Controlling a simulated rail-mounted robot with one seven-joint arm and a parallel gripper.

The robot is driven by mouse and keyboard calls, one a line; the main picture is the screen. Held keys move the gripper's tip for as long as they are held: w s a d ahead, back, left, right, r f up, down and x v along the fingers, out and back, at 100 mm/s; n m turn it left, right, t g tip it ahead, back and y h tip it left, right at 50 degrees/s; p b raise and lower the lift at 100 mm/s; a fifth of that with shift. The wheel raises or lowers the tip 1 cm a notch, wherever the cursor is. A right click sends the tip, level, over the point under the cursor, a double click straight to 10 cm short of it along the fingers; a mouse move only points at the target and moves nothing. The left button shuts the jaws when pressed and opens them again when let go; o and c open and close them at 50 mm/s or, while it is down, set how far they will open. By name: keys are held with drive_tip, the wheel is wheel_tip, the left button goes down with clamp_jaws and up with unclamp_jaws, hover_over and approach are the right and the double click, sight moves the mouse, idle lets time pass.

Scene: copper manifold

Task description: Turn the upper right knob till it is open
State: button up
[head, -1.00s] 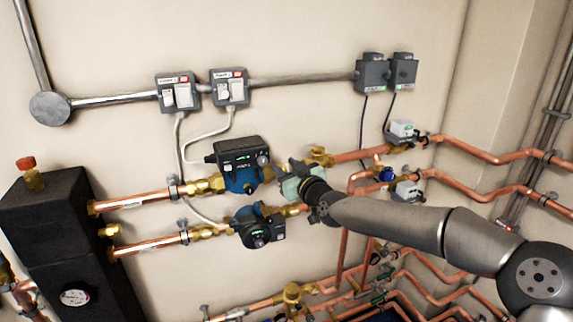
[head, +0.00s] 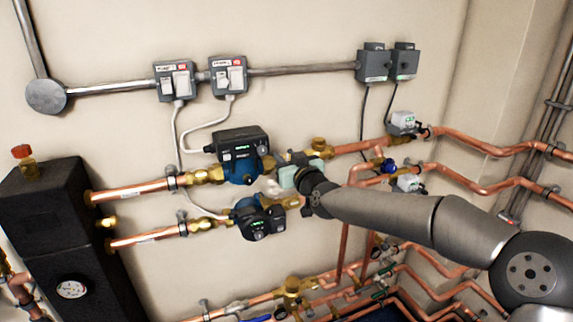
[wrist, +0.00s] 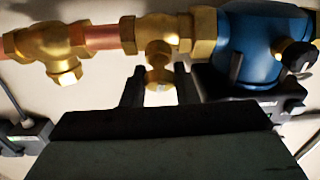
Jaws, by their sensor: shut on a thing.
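The brass knob (wrist: 160,76) hangs below a brass valve (wrist: 166,32) on the upper copper pipe in the wrist view. My gripper (wrist: 160,84) has one dark finger on each side of the knob and is shut on it. In the head view my gripper (head: 292,160) is at the upper pipe, just right of the upper blue pump (head: 240,165). There the gripper hides the knob, and its open or closed position cannot be told. The blue pump body also shows at the right of the wrist view (wrist: 258,40).
A lower pump (head: 256,220) sits close below my gripper. A brass fitting (head: 321,148) is on the upper pipe to its right. Grey switch boxes (head: 228,76) are on the wall above.

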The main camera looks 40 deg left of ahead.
drive_tip(key=shift+s+a+f+m+t+h+b, duration=0.1)
drive_tip(key=shift+m+t+h+b, duration=0.05)
drive_tip(key=shift+m+t+b, duration=0.35)
drive_tip(key=shift+s+m+t+h+b, duration=0.1)
drive_tip(key=shift+m+t+h+b, duration=0.15)
drive_tip(key=shift+m, duration=0.35)
drive_tip(key=m, duration=0.1)
drive_tip(key=m+t+h, duration=0.1)
drive_tip(key=m, duration=0.1)
drive_tip(key=shift+w+r+m+t+h, duration=0.1)
drive_tip(key=shift+r+m+t+h, duration=0.2)
drive_tip(key=shift+m+t, duration=0.1)
drive_tip(key=m+t+h+p, duration=0.1)
drive_tip(key=m+p, duration=0.1)
drive_tip(key=m, duration=0.1)
drive_tip(key=shift+h, duration=0.3)
drive_tip(key=shift+w+f+m+t+h+p, duration=0.15)
drive_tip(key=shift+m+t+h+p, duration=0.2)
drive_tip(key=shift+m+h+p, duration=0.7)
drive_tip(key=shift+m+y, duration=0.25)
drive_tip(key=shift+m, duration=0.3)
drive_tip(key=o, duration=0.7)
drive_tip(key=shift+d+f, duration=0.1)
drive_tip(key=shift+d, duration=0.1)
